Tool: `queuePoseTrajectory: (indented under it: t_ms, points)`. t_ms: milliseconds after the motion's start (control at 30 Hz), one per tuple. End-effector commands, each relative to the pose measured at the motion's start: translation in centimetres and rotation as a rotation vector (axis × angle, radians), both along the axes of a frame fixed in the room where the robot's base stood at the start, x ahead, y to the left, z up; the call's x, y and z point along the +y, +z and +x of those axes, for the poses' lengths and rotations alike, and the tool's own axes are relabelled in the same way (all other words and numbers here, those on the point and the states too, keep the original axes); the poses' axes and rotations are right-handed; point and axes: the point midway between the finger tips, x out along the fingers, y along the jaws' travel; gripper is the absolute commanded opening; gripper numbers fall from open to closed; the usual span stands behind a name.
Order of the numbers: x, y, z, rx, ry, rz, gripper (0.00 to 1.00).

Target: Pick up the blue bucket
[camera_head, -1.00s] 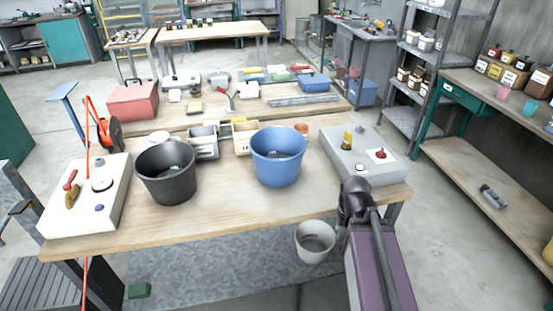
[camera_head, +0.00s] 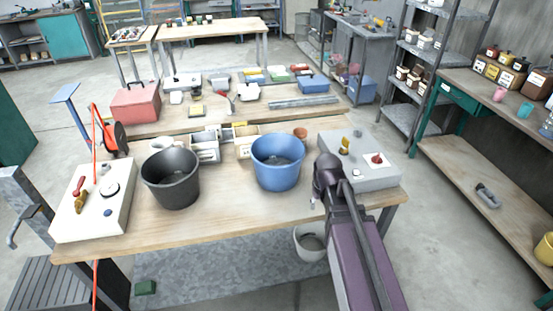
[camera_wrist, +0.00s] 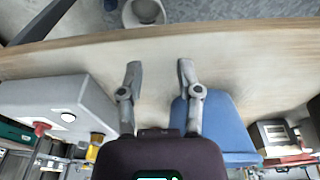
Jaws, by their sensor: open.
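The blue bucket (camera_head: 277,163) stands upright on the workbench, right of the middle, with its open top up. In the wrist view it shows at the lower right (camera_wrist: 222,128), partly behind my gripper's right finger and wrist. My gripper (camera_wrist: 160,72) is open, and nothing shows between its fingertips. In the head view my arm reaches over the bench's front edge, just right of the blue bucket, and my gripper is mostly hidden behind the arm. My gripper is beside the bucket and is not closed on it; I cannot tell whether they touch.
A black bucket (camera_head: 171,178) stands left of the blue one. A grey box with buttons (camera_head: 377,178) is close on the right of my arm. Small bins (camera_head: 205,146) and a terracotta pot (camera_head: 300,134) stand behind. A white bucket (camera_head: 311,243) is below the bench.

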Motion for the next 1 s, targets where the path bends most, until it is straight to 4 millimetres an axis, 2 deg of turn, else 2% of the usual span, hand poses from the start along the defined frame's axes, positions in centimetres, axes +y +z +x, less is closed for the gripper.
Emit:
queuePoseTrajectory:
  t_ms: [33, 100, 400, 600, 800, 1000]
  points:
    - [1.5, 2.2, 1.5, -0.020, 0.037, 0.000, 0.45]
    - [3.3, 3.7, 2.9, -0.049, 0.081, 0.000, 0.45]
    - [11.9, 10.0, 8.1, -0.172, 0.273, 0.003, 0.45]
    - [16.9, 13.1, 10.3, -0.238, 0.373, 0.006, 0.45]
    - [19.4, 14.4, 11.1, -0.273, 0.423, 0.008, 0.45]
    - [19.9, 14.5, 11.2, -0.280, 0.432, 0.008, 0.45]
